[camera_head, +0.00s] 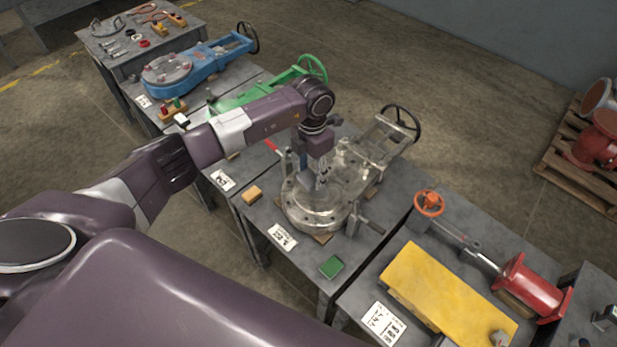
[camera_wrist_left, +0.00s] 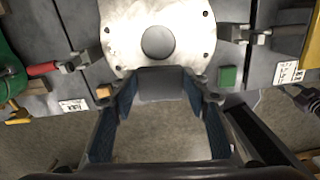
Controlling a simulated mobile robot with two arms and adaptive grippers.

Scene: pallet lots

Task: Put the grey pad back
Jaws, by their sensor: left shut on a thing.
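My left gripper (camera_head: 320,180) hangs above the bare-metal valve (camera_head: 312,214) on the middle table. In the left wrist view its two fingers are shut on the grey pad (camera_wrist_left: 162,88), one finger on each side. The pad shows in front of the valve's round flange (camera_wrist_left: 128,42), with the flange's dark central hole just beyond it. I cannot tell whether the pad touches the flange. In the head view the pad is hard to make out at the gripper. My right gripper is not in view.
A green pad (camera_head: 331,267) and an orange block (camera_head: 252,194) lie on the table near the valve, beside a printed card (camera_head: 283,237). Green (camera_head: 262,92) and blue (camera_head: 190,70) valves stand further back. A yellow plate (camera_head: 445,295) and red valve (camera_head: 522,284) are at right.

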